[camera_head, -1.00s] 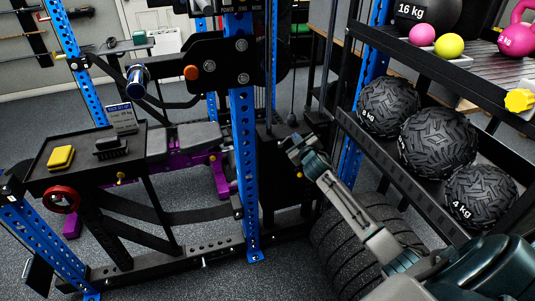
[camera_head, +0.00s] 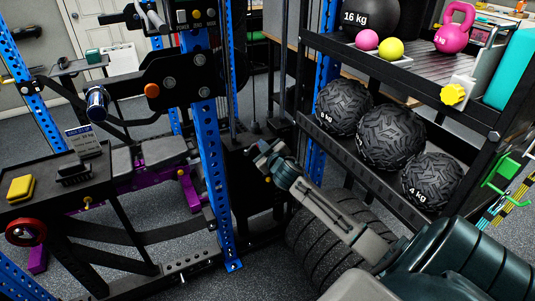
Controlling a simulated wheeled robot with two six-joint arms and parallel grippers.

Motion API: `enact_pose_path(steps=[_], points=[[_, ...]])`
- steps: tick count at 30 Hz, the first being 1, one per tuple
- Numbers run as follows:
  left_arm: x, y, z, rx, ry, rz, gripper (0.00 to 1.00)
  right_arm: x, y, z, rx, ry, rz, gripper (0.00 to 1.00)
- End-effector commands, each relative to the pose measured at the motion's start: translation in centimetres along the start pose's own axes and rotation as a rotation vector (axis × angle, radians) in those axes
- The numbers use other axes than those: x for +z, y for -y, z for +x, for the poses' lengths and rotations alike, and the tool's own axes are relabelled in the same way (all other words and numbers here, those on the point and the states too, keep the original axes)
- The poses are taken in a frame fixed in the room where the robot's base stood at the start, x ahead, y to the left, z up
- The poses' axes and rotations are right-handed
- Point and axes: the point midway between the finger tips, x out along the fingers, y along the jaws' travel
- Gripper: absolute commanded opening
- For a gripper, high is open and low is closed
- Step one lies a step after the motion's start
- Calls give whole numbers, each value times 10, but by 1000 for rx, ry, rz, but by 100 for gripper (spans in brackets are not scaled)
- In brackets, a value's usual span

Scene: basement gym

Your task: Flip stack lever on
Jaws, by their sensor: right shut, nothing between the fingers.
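A dark control box (camera_head: 192,14) with small knobs or buttons is on the blue rack upright at the top, partly cut off by the picture edge. A grey curved handle (camera_head: 152,20) is at its left side; I cannot tell for sure whether it is the stack lever or which way it is set. My right gripper (camera_head: 265,154) is shut and empty. In the picture it lies right of the blue upright (camera_head: 212,150) and well below the box, in front of the dark weight-stack area. My left gripper is out of view.
A black tray (camera_head: 95,170) with a yellow block (camera_head: 21,188) is at left.

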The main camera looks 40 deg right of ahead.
Motion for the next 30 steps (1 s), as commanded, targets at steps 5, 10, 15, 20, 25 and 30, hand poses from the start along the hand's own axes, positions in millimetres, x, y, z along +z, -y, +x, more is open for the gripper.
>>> enact_pose_path(steps=[5, 10, 15, 20, 25, 30], points=[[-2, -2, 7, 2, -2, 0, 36, 2, 1, -29, -1, 0, -3, 0], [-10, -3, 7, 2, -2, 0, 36, 1, 0, -44, 0, 0, -1, 0], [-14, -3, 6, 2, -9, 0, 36, 0, 0, -48, 0, 0, 1, 0], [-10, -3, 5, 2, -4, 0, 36, 0, -1, -48, 0, 0, 1, 0], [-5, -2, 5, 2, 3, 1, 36, 0, -1, -47, 0, 0, 1, 0], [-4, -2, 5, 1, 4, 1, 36, 1, 0, -47, 0, 1, 1, 0]])
